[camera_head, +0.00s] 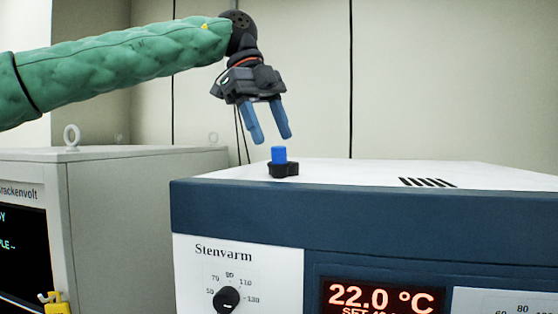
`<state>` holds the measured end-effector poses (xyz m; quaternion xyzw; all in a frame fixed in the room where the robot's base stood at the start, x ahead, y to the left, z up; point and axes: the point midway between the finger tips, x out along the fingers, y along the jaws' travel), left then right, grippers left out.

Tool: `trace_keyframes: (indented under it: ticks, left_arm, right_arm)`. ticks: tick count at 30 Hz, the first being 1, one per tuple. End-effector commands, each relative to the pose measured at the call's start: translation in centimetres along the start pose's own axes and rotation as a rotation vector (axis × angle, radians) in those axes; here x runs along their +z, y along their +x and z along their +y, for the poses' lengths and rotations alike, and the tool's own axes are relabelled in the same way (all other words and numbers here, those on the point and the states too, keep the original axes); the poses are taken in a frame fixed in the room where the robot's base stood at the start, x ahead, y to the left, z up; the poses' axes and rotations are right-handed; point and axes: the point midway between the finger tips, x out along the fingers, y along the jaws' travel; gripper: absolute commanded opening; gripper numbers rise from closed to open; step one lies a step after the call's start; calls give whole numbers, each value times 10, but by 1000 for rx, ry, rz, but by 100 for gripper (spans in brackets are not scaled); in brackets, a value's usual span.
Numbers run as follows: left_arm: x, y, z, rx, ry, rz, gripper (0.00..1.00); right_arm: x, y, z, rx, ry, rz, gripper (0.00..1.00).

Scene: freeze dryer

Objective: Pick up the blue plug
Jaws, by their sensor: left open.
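The blue plug (278,154) is a small bright blue cylinder. It stands upright in a black holder (283,170) on the white top of the Stenvarm device, near its left front edge. My left gripper (272,140) hangs above the plug with its two blue fingers pointing down, apart and empty. The fingertips appear just above the plug's top in the picture; the exact depth between them is hard to tell. My right gripper is not in view.
The Stenvarm device (210,211) has a dial and a lit display. A grey Brackenvolt cabinet (140,215) with a lifting ring (72,136) stands at the left. The device top right of the holder is clear except for dark vent slots (428,182).

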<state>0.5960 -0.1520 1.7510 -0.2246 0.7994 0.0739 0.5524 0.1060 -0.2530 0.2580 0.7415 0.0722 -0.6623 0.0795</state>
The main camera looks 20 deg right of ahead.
Motion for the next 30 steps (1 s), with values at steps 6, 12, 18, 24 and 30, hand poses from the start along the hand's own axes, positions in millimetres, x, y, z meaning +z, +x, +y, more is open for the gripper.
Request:
trace_keyframes:
  ticks: [6,12,18,24,30]
  left_arm:
    - [0,6,0,2,0,0,50]
    - [-1,21,2,2,0,0,50]
    - [-1,44,2,3,-1,1,50]
    - [0,56,3,1,0,-1,50]
    - [0,57,3,1,0,0,50]
  right_arm:
    - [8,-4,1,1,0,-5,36]
    - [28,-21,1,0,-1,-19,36]
    - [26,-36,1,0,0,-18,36]
    - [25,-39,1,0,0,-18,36]
    - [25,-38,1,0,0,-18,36]
